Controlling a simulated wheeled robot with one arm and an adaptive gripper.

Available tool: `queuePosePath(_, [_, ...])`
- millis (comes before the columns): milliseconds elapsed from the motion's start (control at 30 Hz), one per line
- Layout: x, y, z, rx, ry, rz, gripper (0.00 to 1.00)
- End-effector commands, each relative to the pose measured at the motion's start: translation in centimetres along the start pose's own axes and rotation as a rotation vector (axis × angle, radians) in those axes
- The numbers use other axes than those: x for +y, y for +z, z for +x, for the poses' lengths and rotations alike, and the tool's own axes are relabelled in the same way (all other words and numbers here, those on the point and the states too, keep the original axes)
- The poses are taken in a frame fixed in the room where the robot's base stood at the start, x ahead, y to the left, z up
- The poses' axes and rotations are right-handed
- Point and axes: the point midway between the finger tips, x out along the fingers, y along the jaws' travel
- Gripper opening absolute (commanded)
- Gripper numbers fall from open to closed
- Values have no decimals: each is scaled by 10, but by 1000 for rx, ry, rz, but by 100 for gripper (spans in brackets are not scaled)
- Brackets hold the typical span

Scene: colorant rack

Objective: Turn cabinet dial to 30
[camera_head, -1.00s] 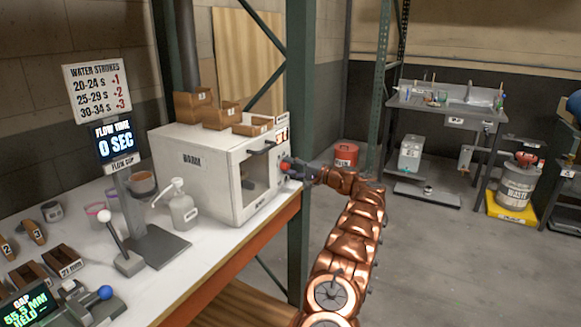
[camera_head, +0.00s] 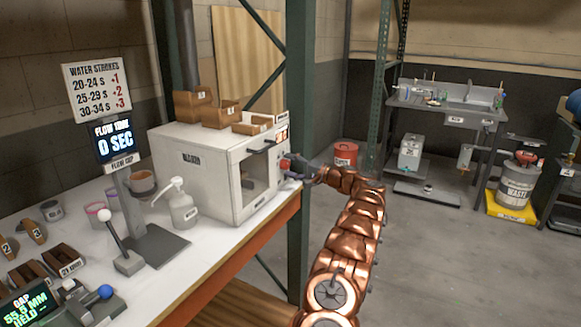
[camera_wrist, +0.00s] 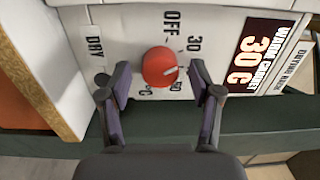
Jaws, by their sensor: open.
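The red cabinet dial (camera_wrist: 160,67) is on the grey panel (camera_wrist: 122,28) of the warm cabinet. Around it are the marks OFF, 30, 50 and °C. A small pale line on the dial points toward the right side, roughly between 30 and 50; its exact setting is hard to read. My gripper (camera_wrist: 161,82) is open, with one finger on each side of the dial. I cannot tell whether the fingers touch it. In the head view the white cabinet (camera_head: 195,160) stands on the bench, and my gripper (camera_head: 297,168) is at its right front edge.
A display beside the dial (camera_wrist: 262,55) reads 30 °C. Brown bins (camera_head: 221,115) sit on the cabinet. A green rack post (camera_head: 301,110) stands close behind my gripper. A pump bottle (camera_head: 182,208) is left of the cabinet.

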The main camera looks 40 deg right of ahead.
Motion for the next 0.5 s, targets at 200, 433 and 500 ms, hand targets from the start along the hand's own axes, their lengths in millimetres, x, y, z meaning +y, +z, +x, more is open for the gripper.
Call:
queuePosePath(200, [-1,0,-20,0,-2,0,64])
queuePosePath(433, [0,0,-64,1,-1,1,64])
queuePosePath(500, [0,0,-78,2,-1,1,64])
